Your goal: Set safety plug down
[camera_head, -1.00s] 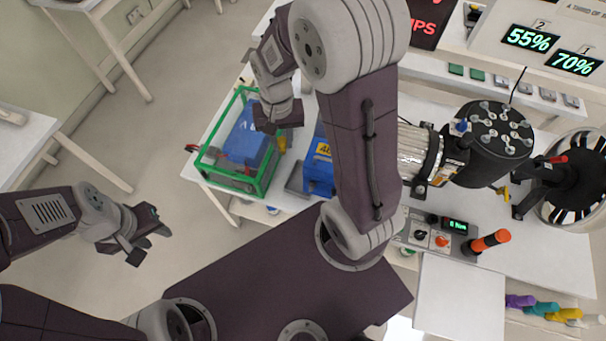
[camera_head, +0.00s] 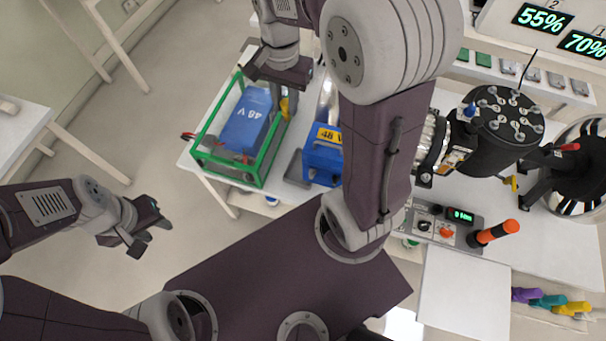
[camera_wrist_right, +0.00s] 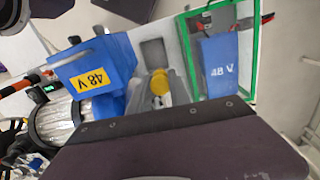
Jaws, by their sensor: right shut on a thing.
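The safety plug, which I take to be the small yellow piece (camera_head: 285,107), is in my right gripper (camera_head: 283,112) at the right side of the green-framed box (camera_head: 206,128). In the right wrist view, its round yellow end (camera_wrist_right: 160,82) shows between the grey fingers of the right gripper (camera_wrist_right: 161,92). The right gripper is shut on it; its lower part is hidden. I cannot tell whether it touches anything below. My left gripper (camera_head: 150,226) is open and empty, out over the floor at the left.
A blue 48 V battery (camera_head: 246,122) stands inside the green frame. A second blue battery (camera_head: 322,160) with a yellow label stands to its right. A dark grey tray (camera_head: 296,168) lies between them. A motor (camera_head: 496,128) and an orange-handled tool (camera_head: 497,233) are further right.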

